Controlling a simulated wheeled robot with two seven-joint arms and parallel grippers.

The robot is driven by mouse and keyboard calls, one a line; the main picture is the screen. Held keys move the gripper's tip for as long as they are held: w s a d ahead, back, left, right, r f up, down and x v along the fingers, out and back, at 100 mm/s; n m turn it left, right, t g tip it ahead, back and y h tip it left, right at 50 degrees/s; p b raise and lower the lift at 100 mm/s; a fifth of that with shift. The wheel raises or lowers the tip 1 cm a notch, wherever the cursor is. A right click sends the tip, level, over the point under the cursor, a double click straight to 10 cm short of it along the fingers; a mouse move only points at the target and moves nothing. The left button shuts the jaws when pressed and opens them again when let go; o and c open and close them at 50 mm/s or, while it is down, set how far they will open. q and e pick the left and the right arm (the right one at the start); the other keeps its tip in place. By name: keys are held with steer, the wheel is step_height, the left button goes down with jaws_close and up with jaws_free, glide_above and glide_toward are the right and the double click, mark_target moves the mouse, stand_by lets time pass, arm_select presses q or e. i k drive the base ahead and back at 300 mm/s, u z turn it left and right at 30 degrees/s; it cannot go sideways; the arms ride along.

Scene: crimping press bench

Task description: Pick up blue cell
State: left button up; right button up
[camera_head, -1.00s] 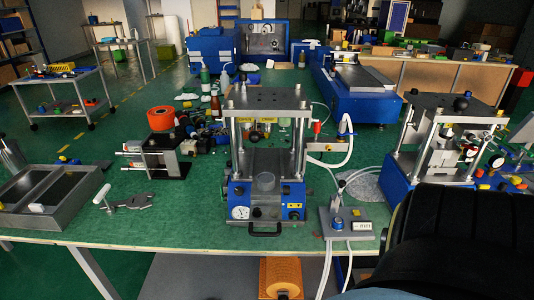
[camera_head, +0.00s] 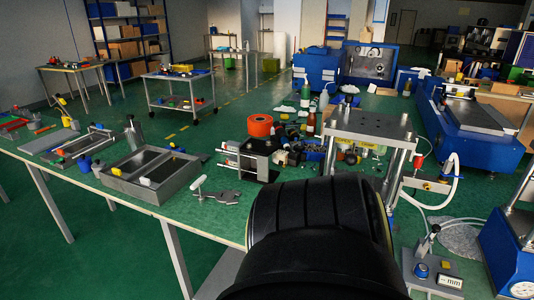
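I cannot pick out a blue cell for certain. A small blue item (camera_head: 97,167) stands at the left end of the grey two-part tray (camera_head: 125,186), too small to identify. The tray holds a small whitish piece (camera_head: 145,181) and a dark, mostly empty floor. Neither gripper shows in the head view. A large black ribbed part, apparently of my arm, fills the bottom middle and hides part of the bench and the lower front of the press (camera_head: 368,127).
A clamp stand (camera_head: 248,160) with an orange roll (camera_head: 260,125) behind it and a flat grey tool (camera_head: 220,196) lie right of the tray. Slide fixtures (camera_head: 85,144) stand at the left. A gauge block (camera_head: 448,281) and a blue press base (camera_head: 508,248) are at the right.

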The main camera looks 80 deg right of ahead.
mark_target(422, 270)
steer(key=k, duration=2.25)
steer(key=z, duration=0.6)
